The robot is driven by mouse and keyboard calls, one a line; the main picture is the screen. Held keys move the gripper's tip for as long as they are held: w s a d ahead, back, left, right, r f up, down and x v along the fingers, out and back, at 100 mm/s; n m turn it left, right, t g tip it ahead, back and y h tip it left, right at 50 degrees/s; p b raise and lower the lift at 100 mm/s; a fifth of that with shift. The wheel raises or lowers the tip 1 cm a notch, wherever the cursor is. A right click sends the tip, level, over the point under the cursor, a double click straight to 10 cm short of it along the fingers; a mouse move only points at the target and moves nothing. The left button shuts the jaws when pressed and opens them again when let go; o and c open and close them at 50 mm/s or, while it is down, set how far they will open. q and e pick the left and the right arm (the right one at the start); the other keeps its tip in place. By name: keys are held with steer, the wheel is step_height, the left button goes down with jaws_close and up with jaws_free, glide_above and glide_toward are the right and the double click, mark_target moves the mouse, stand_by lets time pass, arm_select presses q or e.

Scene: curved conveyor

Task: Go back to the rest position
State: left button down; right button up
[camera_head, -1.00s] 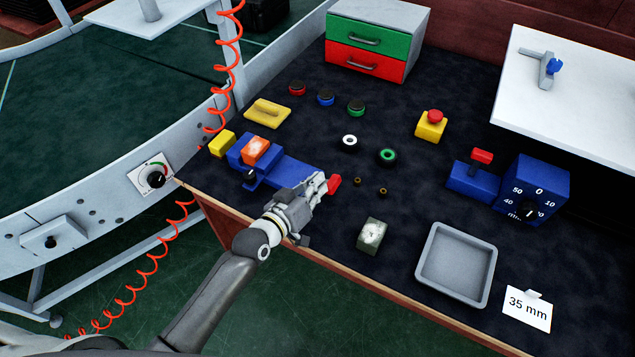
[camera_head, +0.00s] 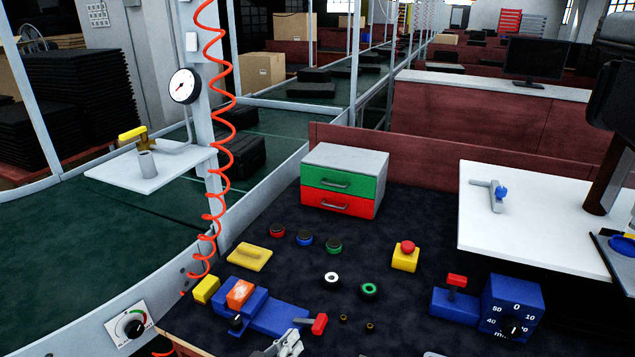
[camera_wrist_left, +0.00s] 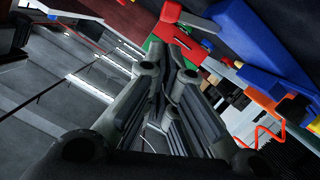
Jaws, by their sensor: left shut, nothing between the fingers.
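My left gripper (camera_head: 290,344) shows only in part at the bottom edge of the head view. It is shut and empty, close to the red-tipped lever (camera_head: 319,323) of the blue fixture (camera_head: 282,318); I cannot tell whether they touch. In the left wrist view the gripper's fingers (camera_wrist_left: 172,40) come together at the top middle, with the blue fixture (camera_wrist_left: 255,38) to their right. My right gripper is not in view.
The dark bench holds a yellow emergency button (camera_head: 404,258), a blue dial box (camera_head: 512,308), a green-and-red drawer unit (camera_head: 338,188) and several small rings. A red coiled hose (camera_head: 215,160) hangs at the left. The curved conveyor (camera_head: 50,255) lies left of the bench.

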arm_select(q)
steer(key=s+a+f+m+g+y, duration=0.1)
steer(key=s+a+g+y, duration=0.35)
steer(key=s, duration=0.95)
steer(key=s+a+f+m+g+y, duration=0.1)
steer(key=s+a+f+g+y, duration=0.1)
steer(key=s+a+g, duration=0.8)
steer(key=s+d+f+t, duration=0.1)
steer(key=s+f, duration=0.1)
steer(key=f, duration=1.1)
steer(key=s+d+f+t, duration=0.1)
steer(key=s+f+t, duration=0.15)
steer(key=f, duration=0.95)
steer(key=s+a+f+g, duration=0.1)
steer(key=s+a+f, duration=0.2)
steer(key=s+f, duration=1.3)
steer(key=shift+s+f+g, duration=0.2)
steer(key=shift+s+g, duration=0.2)
steer(key=shift+s, duration=0.15)
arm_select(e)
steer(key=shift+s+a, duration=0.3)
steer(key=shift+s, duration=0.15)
